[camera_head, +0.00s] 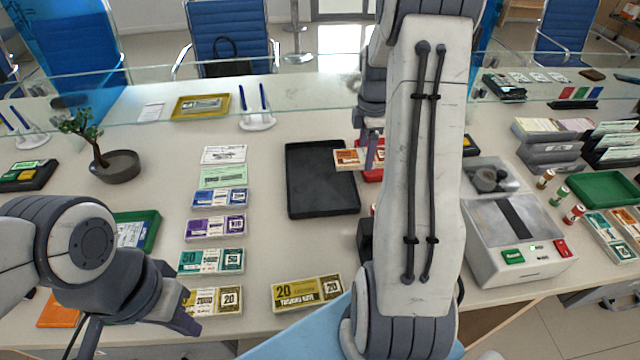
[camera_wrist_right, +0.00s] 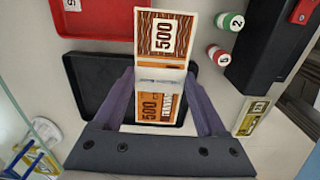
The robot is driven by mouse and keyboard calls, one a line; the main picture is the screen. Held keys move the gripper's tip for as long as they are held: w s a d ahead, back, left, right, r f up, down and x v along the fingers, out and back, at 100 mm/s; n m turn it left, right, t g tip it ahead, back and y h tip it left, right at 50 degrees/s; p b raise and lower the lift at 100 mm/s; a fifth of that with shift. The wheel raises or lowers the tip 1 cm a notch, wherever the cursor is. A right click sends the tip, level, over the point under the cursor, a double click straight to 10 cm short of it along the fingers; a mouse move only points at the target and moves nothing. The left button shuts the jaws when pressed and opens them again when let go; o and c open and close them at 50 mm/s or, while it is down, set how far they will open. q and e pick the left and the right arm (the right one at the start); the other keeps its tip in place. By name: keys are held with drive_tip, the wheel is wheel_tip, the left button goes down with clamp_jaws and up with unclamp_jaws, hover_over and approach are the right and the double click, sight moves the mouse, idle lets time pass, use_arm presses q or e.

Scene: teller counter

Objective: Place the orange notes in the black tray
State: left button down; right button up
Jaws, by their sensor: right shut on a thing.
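The orange notes (camera_head: 347,159), a banded bundle marked 500, are held by my right gripper (camera_head: 372,150) at the right side of the black tray (camera_head: 315,190). In the right wrist view, the notes (camera_wrist_right: 160,37) pass between the two fingers of my right gripper (camera_wrist_right: 163,76), and the black tray (camera_wrist_right: 90,88) lies below them. The tray looks empty where it shows. My right arm hides part of the area right of the tray. My left gripper (camera_head: 182,318) is low at the left, near the yellow 20 notes; its finger gap is not clear.
Several note bundles (camera_head: 212,260) stand in a column left of the tray. A yellow 20 bundle (camera_head: 307,292) lies in front. A plant pot (camera_head: 116,167) and a counting machine (camera_head: 515,240) flank the area. Glass (camera_head: 300,75) runs behind.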

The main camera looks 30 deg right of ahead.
hover_over(322, 196)
wheel_tip(322, 196, down, 6)
drive_tip(key=shift+s+f+p, duration=0.1)
drive_tip(key=shift+f+p, duration=0.1)
drive_tip(key=shift+p, duration=0.25)
drive_tip(key=shift+f, duration=2.05)
drive_tip(key=shift+f, duration=0.1)
drive_tip(key=shift+f, duration=0.15)
drive_tip(key=o, duration=1.5)
